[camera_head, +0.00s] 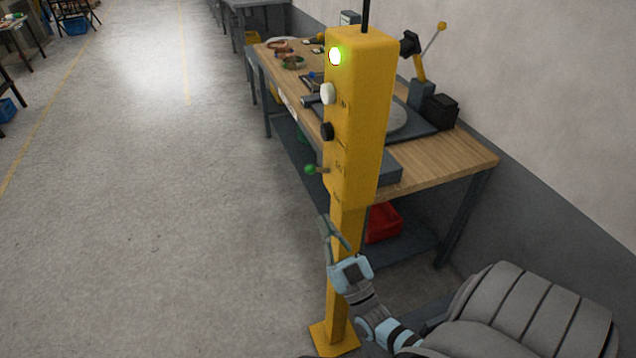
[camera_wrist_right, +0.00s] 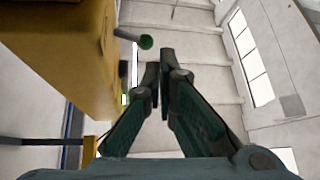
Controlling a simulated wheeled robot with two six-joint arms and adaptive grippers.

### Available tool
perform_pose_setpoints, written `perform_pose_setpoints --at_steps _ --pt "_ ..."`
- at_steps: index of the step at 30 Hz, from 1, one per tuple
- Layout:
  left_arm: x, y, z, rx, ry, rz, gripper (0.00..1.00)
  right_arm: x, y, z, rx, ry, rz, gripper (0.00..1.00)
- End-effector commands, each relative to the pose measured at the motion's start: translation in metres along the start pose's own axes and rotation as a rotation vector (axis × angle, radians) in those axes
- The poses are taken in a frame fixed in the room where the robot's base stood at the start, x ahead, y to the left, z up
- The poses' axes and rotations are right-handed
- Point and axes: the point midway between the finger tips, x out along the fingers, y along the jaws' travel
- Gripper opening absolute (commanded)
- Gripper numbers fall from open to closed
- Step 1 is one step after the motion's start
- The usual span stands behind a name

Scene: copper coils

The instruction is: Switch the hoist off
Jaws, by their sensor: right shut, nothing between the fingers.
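The yellow hoist control box (camera_head: 361,120) stands upright on a yellow post (camera_head: 343,270). A lamp (camera_head: 335,56) near its top glows green. Below it are a white knob (camera_head: 328,94), a black knob (camera_head: 327,131) and a lever with a green ball tip (camera_head: 310,169) that sticks out to the left. My right gripper (camera_head: 327,226) is shut and empty, below the lever and beside the post. In the right wrist view, the green ball (camera_wrist_right: 146,42) shows just beyond the shut fingertips (camera_wrist_right: 160,62), apart from them as far as I can tell. My left gripper is not in view.
A wooden workbench (camera_head: 455,158) with coils, a round plate and tools stands behind the box. A red bin (camera_head: 382,222) sits on its lower shelf. A wall (camera_head: 540,100) is on the right. The floor (camera_head: 150,230) to the left is clear.

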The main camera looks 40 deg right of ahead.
Motion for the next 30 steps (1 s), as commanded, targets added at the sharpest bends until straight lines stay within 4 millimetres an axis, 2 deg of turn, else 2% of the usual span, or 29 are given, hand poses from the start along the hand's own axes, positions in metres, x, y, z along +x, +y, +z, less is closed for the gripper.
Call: perform_pose_setpoints --at_steps 1,3,5,17,23,30 --pt "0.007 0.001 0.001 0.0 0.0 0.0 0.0 0.004 0.006 -0.018 0.001 0.089 0.032 0.0" --pt "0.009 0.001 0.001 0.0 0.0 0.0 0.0 0.009 0.015 -0.04 0.003 0.181 0.067 0.0" --pt "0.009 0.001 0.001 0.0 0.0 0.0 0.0 0.011 0.018 -0.05 0.003 0.218 0.083 0.0" --pt "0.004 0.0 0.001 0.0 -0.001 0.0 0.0 0.017 0.02 -0.056 0.003 0.227 0.086 0.0" --pt "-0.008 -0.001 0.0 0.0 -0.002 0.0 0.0 0.047 0.022 -0.064 0.004 0.228 0.086 0.0" --pt "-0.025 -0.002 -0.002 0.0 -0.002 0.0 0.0 0.099 0.027 -0.076 0.004 0.227 0.085 0.0"
